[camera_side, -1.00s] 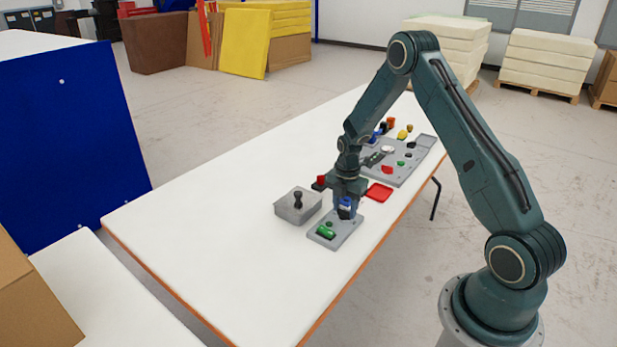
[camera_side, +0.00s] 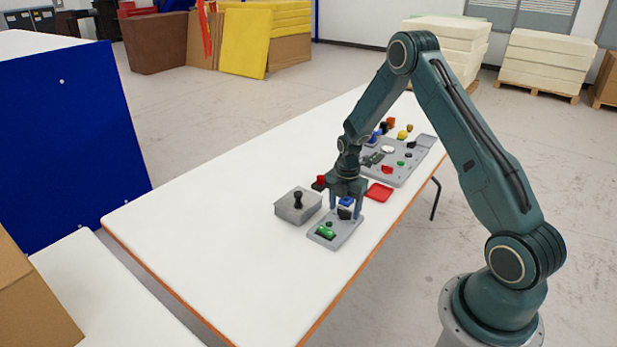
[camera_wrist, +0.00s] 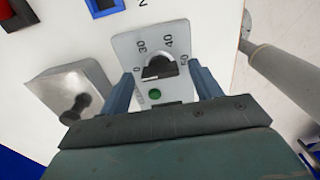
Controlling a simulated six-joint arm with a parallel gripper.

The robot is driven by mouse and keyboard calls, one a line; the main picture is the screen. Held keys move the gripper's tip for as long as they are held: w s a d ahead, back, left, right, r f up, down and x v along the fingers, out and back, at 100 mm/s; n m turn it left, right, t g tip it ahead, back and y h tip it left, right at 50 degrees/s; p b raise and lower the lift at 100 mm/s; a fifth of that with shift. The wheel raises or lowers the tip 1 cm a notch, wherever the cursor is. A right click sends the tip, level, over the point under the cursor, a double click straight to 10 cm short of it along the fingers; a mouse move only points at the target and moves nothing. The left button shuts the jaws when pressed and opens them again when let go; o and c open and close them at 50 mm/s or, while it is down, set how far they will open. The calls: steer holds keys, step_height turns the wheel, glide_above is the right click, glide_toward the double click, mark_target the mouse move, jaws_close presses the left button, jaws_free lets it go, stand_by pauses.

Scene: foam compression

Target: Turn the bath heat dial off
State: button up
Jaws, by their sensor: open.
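The bath heat dial is a black knob (camera_wrist: 159,67) on a grey plate with printed numbers, 30 and 40 among them. In the side view the knob (camera_side: 344,212) shows small and dark on the plate (camera_side: 346,237) near the table's front edge. My gripper (camera_side: 345,216) is open above the plate. In the wrist view its two fingers stand left and right of the knob, with gaps visible. A green round light (camera_wrist: 154,94) sits below the knob. The knob's exact pointing and the finger height are hard to tell.
A grey metal box (camera_side: 289,208) with a black lever stands left of the plate. A red tray (camera_side: 380,192) lies behind to the right. A larger grey panel (camera_side: 398,178) with several controls lies farther back. The table's left part is clear.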

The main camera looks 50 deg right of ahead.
mark_target(344, 210)
step_height(344, 210, up, 14)
stand_by(0.8)
